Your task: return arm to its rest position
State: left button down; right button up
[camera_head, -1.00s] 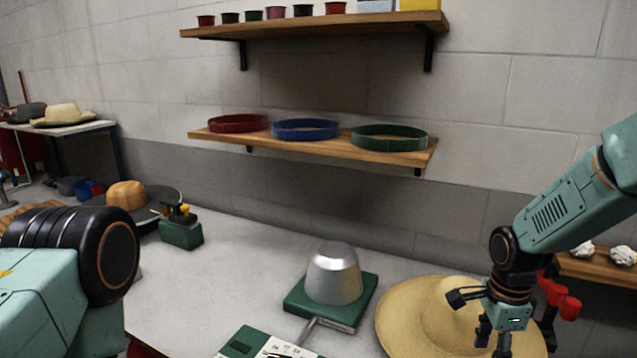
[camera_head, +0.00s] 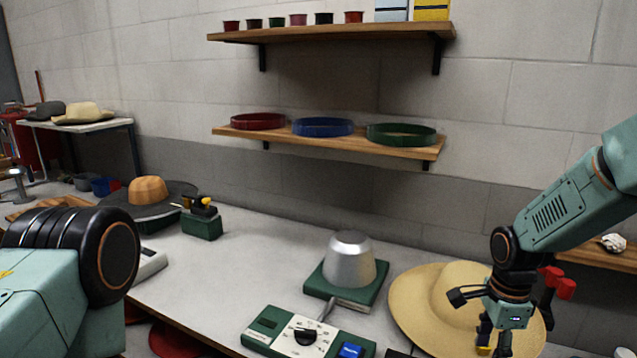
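My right arm comes in from the right, and its gripper (camera_head: 484,318) hangs over the brim of a straw hat (camera_head: 425,303) on the grey table. The black fingers are spread apart, with nothing seen between them. Whether a finger touches the hat I cannot tell. My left arm shows as a teal link and a black joint at the left edge; its gripper is out of view.
A metal hat form (camera_head: 348,260) on a green base stands left of the straw hat. A control box (camera_head: 305,336) with a dial sits in front. A shelf (camera_head: 330,141) holds red, blue and green bands. The table (camera_head: 235,265) is clear at centre left.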

jog(key=s+a+f+n, duration=0.1)
jog(key=s+f, duration=0.1)
jog(key=f, duration=0.1)
jog(key=s+a+f+n, duration=0.1)
jog(key=f+n, duration=0.1)
jog(key=f, duration=0.1)
jog(key=s+a+f+n, duration=0.1)
jog(key=s+f, duration=0.1)
jog(key=f, duration=0.1)
jog(key=shift+s+a+n+y, duration=0.2)
jog(key=shift+s+n+y, duration=0.1)
jog(key=shift+s, duration=0.05)
jog(key=s+a+f+n, duration=0.25)
jog(key=s+n, duration=0.25)
jog(key=s, duration=0.4)
jog(key=s+a+f+n, duration=0.1)
jog(key=s+f+n, duration=0.25)
jog(key=s, duration=0.55)
jog(key=s+a+f+n, duration=0.1)
jog(key=s+f+n, duration=0.3)
jog(key=s, duration=0.5)
notch_tip(320, 180, down, 16)
jog(key=n+b, duration=0.1)
jog(key=b, duration=1.6)
jog(key=shift+a+r+n, duration=0.15)
jog(key=shift+r+n, duration=0.05)
jog(key=shift+n, duration=0.15)
jog(key=shift+s, duration=0.1)
